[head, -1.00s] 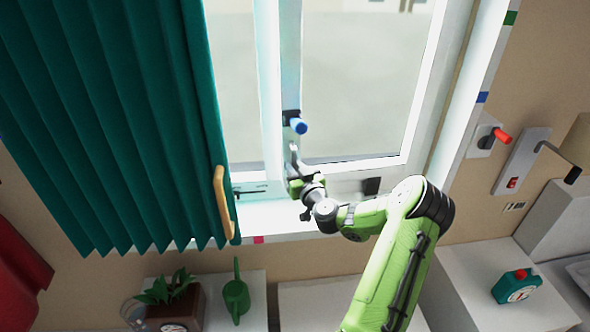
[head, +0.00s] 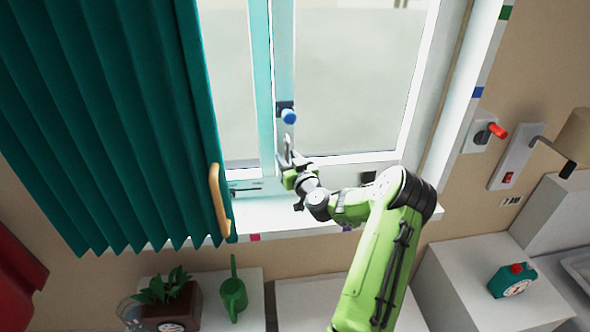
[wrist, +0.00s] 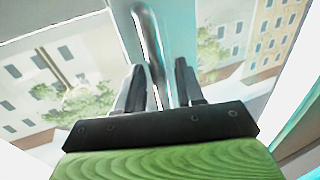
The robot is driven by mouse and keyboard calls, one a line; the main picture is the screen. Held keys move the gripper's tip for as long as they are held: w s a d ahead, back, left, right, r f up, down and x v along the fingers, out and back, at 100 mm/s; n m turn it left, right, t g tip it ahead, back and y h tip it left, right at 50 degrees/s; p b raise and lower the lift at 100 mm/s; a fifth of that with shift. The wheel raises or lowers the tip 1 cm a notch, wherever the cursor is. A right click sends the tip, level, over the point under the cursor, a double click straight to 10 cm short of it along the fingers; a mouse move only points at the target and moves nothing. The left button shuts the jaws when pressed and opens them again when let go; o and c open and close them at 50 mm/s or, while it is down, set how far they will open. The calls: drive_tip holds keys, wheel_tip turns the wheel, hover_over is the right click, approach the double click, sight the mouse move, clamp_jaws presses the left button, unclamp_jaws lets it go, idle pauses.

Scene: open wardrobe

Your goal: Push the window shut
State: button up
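The window (head: 284,60) has a pale frame, and its right-hand pane (head: 345,75) looks outward. On its upright bar is a blue knob (head: 288,116). In the wrist view a grey metal handle (wrist: 148,35) runs down the bar. My gripper (head: 287,160) is just below the blue knob, close to the bar. The wrist view shows its two dark fingers (wrist: 159,88) apart, with the handle's lower end showing in the gap between them. I cannot tell whether they touch it, nor how wide the window stands open.
A green curtain (head: 110,120) with a wooden handle (head: 219,200) hangs at left. The sill (head: 280,215) is mostly clear. Below are a plant pot (head: 175,305) and a green watering can (head: 233,295).

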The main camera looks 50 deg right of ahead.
drive_tip(key=b+v, duration=0.6)
drive_tip(key=v, duration=0.9)
drive_tip(key=shift+b, duration=0.35)
drive_tip(key=shift+d+f, duration=0.1)
drive_tip(key=shift+f, duration=0.05)
